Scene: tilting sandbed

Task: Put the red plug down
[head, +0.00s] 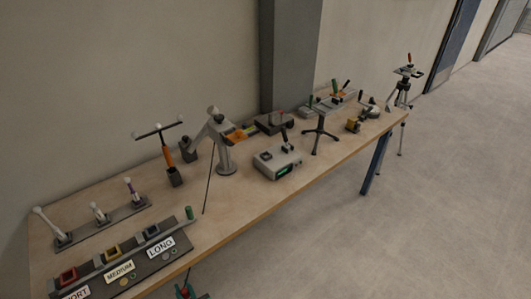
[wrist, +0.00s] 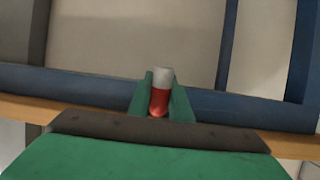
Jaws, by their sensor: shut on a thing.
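The red plug (wrist: 159,98) is a small cylinder, red on its lower part and pale grey-white on its upper part in the wrist view. My gripper (wrist: 162,88) is shut on it, with one green finger on each side. In the head view my gripper (head: 188,291) shows only as a small green and red patch at the bottom edge, in front of the table's front edge. The plug cannot be made out clearly there.
The long wooden table (head: 235,207) holds a panel labelled MEDIUM and LONG (head: 128,272), a rack of levers (head: 103,220), a grey box with a green display (head: 278,162) and several small stands. Bare tabletop lies along the front middle. Open floor (head: 400,225) is to the right.

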